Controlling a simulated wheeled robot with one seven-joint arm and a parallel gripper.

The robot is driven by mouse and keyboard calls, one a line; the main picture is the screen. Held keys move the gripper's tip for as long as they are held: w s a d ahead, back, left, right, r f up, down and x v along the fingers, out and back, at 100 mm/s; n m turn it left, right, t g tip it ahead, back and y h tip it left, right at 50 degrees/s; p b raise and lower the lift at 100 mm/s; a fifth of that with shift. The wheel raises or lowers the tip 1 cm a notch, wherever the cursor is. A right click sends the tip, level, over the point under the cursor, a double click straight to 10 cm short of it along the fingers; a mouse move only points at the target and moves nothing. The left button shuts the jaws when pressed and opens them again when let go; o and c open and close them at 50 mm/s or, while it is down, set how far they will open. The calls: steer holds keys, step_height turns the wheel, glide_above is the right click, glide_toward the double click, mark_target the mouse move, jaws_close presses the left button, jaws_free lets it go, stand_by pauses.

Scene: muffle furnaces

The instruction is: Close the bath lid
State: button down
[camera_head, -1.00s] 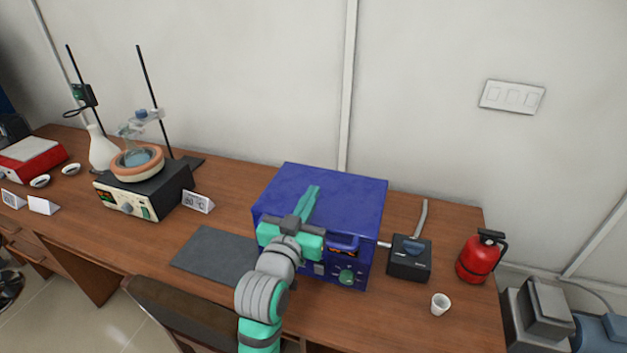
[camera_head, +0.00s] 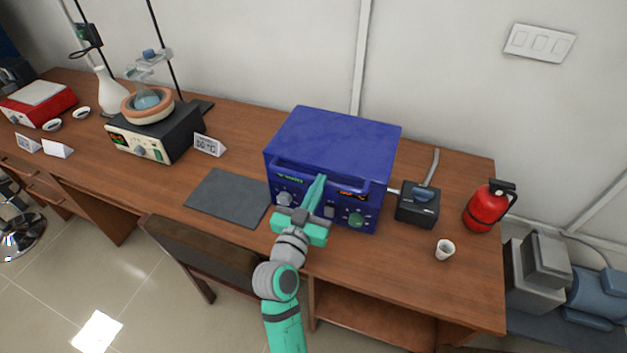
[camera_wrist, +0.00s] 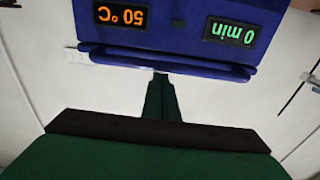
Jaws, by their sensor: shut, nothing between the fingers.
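The bath is a blue box (camera_head: 335,140) on the wooden bench in the head view. Its top lies flat, and I see no open gap under it. A blue handle bar (camera_head: 290,166) runs along the upper front, above the knobs. The wrist view shows the bar (camera_wrist: 215,67) upside down, beside displays reading 50 °C and 0 min. My gripper (camera_head: 320,178) is at the front of the bath, its fingers shut together and empty, pointing at the bar. In the wrist view the fingertips (camera_wrist: 161,76) end close to the bar; I cannot tell whether they touch.
A dark grey mat (camera_head: 228,197) lies left of the bath. A black box with a blue switch (camera_head: 418,203), a white cup (camera_head: 445,250) and a red extinguisher (camera_head: 489,206) stand to the right. A heater with a flask (camera_head: 155,135) is at the left. A chair (camera_head: 203,250) stands in front.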

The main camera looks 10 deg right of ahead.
step_height(320, 180, down, 3)
steer(key=shift+w+a+r+g, duration=0.1)
steer(key=shift+r+g, duration=0.1)
steer(key=shift+g, duration=0.1)
steer(key=shift+r, duration=0.1)
step_height(320, 180, up, 6)
steer(key=s+a+f, duration=0.4)
steer(key=s+f, duration=0.1)
steer(key=s, duration=0.3)
steer(key=shift+s, duration=0.25)
